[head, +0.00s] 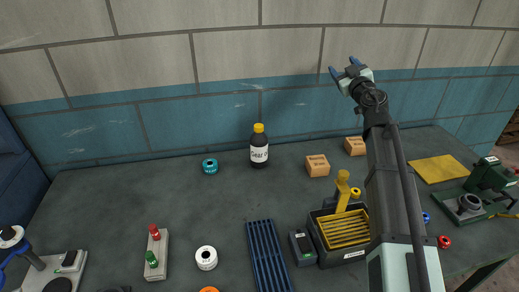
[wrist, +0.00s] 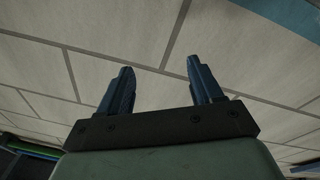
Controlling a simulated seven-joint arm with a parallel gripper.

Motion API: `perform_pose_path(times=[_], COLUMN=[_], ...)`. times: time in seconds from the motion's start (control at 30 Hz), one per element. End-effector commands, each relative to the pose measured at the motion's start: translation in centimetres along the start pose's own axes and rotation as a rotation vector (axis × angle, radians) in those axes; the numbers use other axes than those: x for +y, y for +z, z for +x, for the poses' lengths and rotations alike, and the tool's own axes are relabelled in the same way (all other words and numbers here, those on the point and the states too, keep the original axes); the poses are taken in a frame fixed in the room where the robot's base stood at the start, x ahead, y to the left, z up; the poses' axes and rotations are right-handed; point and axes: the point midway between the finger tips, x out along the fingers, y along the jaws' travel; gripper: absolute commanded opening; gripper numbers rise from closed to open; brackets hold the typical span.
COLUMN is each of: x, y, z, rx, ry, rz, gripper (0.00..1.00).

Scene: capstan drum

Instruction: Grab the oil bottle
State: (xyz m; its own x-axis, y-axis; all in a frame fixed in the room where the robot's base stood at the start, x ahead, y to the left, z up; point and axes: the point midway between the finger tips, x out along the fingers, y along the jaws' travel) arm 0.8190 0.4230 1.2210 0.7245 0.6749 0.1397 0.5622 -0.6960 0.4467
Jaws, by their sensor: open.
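The oil bottle (head: 259,150) is dark with a yellow cap and a white label. It stands upright on the table near the back wall, left of my arm in the head view. My gripper (head: 344,65) is raised high in front of the tiled wall, above and to the right of the bottle. Its two blue fingers are apart and nothing is between them. In the wrist view my gripper (wrist: 158,72) shows open fingers against the wall tiles. The bottle is not in the wrist view.
A blue ring (head: 210,166) lies left of the bottle, and cardboard boxes (head: 317,165) stand to its right. A black bin (head: 343,232) with yellow parts, a dark slotted rack (head: 268,256) and a white roll (head: 206,258) are nearer the front.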

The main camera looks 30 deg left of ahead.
Motion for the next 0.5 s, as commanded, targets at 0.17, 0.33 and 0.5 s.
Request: perform_pose_path(times=[0.17, 0.33, 0.5], x=[-8.8, -15.7, -22.5], y=[-0.6, -0.8, -0.3], z=[-1.2, -2.9, -5.6], rx=[0.020, 0.019, -0.007], ry=[0.006, 0.019, 0.033], rz=[0.084, 0.162, 0.248], gripper=[0.65, 0.65, 0.65])
